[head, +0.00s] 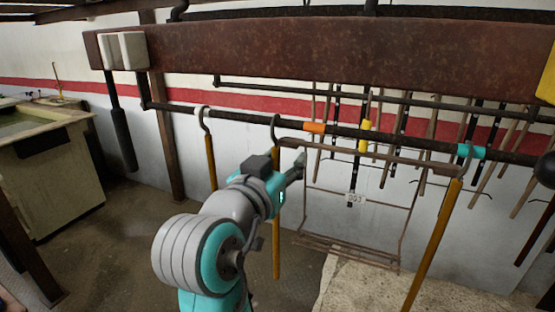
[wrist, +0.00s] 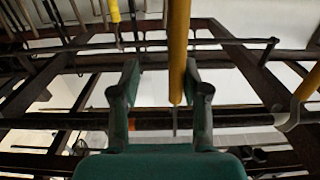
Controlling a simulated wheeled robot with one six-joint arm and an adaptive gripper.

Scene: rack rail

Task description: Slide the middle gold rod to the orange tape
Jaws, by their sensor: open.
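The orange tape (head: 314,128) is on the rail, a little right of that hook. In the wrist view the rod (wrist: 179,45) runs between the open fingers of my gripper (wrist: 160,72), close to the right finger, and the orange tape (wrist: 148,124) shows left of it. My gripper (head: 297,166) is beside the rod's upper part in the head view. Contact with the rod cannot be told.
Another gold rod (head: 211,165) hangs to the left near white tape. A third gold rod (head: 432,245) hangs to the right near cyan tape (head: 471,151). A rusty beam (head: 320,50) crosses above.

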